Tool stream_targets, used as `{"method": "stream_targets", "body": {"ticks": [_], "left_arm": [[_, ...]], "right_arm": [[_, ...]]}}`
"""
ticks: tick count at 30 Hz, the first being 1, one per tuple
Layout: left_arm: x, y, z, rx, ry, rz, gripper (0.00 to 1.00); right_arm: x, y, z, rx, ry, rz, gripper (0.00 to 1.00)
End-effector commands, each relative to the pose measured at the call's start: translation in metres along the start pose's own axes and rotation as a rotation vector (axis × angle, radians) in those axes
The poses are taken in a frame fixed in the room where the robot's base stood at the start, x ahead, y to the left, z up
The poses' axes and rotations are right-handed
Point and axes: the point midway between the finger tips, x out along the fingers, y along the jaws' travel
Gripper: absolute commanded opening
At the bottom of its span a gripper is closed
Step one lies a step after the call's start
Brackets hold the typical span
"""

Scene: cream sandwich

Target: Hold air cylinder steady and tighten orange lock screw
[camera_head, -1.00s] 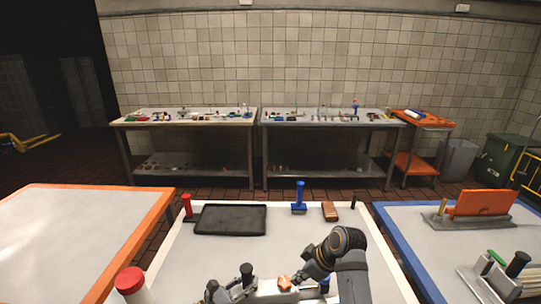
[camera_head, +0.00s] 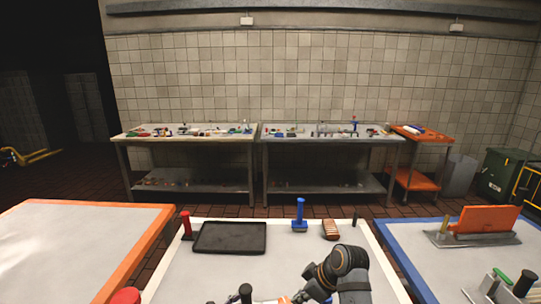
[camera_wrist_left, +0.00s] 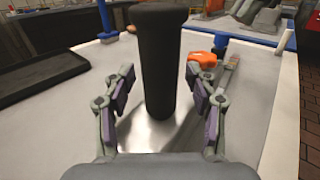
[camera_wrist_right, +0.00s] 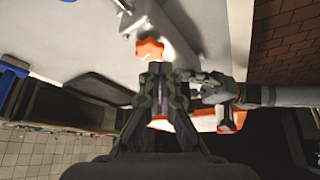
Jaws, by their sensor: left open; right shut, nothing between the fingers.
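A black upright cylinder (camera_wrist_left: 160,60) stands between the spread fingers of my left gripper (camera_wrist_left: 158,88), apart from both. Its top also shows at the bottom of the head view (camera_head: 246,292). The orange lock screw (camera_wrist_left: 203,58) is behind it to the right, on a grey metal bar (camera_wrist_left: 230,74). In the right wrist view the star-shaped orange screw (camera_wrist_right: 149,48) is just beyond the tips of my right gripper (camera_wrist_right: 166,70), which is shut and empty. Whether the tips touch the screw I cannot tell. In the head view both grippers are largely cut off or hidden.
Orange-edged (camera_head: 160,228) and blue-edged (camera_head: 395,262) tables stand on either side.

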Motion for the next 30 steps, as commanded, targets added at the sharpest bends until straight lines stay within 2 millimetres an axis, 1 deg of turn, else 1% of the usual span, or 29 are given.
{"method": "stream_targets", "body": {"ticks": [8, 21, 25, 30], "left_arm": [[-0.031, -0.001, 0.001, 0.001, 0.003, -0.001, 0.57], [-0.082, 0.0, 0.0, 0.001, 0.003, 0.0, 0.57], [-0.088, 0.0, 0.0, -0.001, 0.001, 0.0, 0.57], [-0.089, 0.0, 0.0, 0.0, 0.0, 0.0, 0.57]], "right_arm": [[-0.007, 0.0, -0.004, 0.0, 0.0, 0.0, 0.0], [-0.013, 0.0, -0.007, 0.0, 0.0, 0.0, 0.0], [-0.013, 0.0, -0.007, 0.0, 0.0, 0.0, 0.0], [-0.013, 0.0, -0.007, 0.0, 0.0, 0.0, 0.0]]}}
